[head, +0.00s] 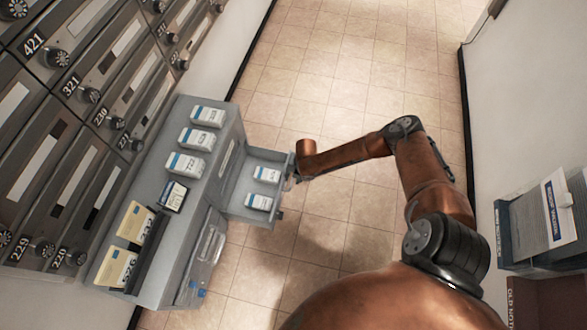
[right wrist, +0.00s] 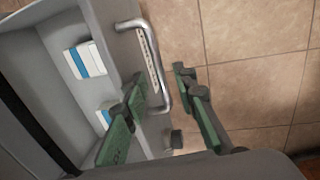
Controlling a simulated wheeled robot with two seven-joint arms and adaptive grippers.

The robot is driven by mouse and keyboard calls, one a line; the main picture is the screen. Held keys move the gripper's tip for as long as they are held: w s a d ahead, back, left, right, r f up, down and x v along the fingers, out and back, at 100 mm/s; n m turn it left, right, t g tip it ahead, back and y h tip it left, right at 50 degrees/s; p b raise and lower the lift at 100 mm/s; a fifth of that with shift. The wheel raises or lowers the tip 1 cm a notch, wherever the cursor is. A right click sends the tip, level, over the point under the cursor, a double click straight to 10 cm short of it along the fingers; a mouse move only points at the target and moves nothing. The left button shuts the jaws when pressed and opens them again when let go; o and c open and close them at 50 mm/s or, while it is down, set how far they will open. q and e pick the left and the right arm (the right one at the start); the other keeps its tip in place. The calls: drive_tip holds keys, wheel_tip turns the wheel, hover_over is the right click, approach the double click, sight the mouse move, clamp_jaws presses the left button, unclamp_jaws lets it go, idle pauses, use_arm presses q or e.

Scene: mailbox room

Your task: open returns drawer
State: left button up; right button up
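A grey cabinet (head: 215,168) stands against the mailbox wall in the head view. One drawer (head: 262,164) is pulled out from its side, with two white-and-blue boxes (head: 266,174) inside. My right gripper (head: 291,174) is at this drawer's outer face. In the right wrist view, the drawer's silver handle (right wrist: 151,52) lies between the green-padded fingers of my right gripper (right wrist: 161,80). The fingers are apart, and contact with the handle cannot be told. A label strip beside the handle is unreadable. A second, closed drawer front (head: 206,252) shows lower on the cabinet. My left gripper is out of view.
Several white-and-blue boxes (head: 195,139) and yellow cards (head: 134,221) sit on the cabinet top. Numbered mailboxes (head: 75,105) line the left wall. A rack with papers (head: 540,215) is on the right wall. The tiled floor (head: 335,60) between is clear.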

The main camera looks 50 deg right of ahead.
wheel_tip(320, 180, up, 12)
drive_tip(key=s, duration=0.2)
drive_tip(key=shift+d+f, duration=0.15)
drive_tip(key=shift+d, duration=0.25)
idle(0.5)
